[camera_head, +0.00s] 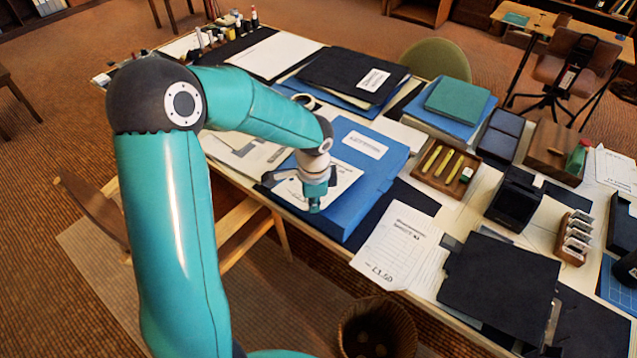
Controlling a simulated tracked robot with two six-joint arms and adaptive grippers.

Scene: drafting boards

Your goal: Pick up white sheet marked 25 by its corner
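My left gripper (314,198) hangs pointing down over the near edge of the desk. Its fingertips are small and partly hidden, so I cannot tell whether they are open or shut. A white sheet (345,178) lies under and around it, overlapping the blue folder (372,165). The gripper covers part of this sheet, and I cannot read a 25 on it. I cannot tell whether the fingers touch the sheet. Another white sheet (397,243), with handwriting like £1.50, lies to the right at the desk's front edge. My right gripper is not in view.
The desk is crowded. A wooden tray (446,185) with yellow items, a black stand (514,200) and a dark board (497,284) lie to the right. Black folders (345,70) lie behind. A wicker basket (376,330) stands on the floor below the front edge.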

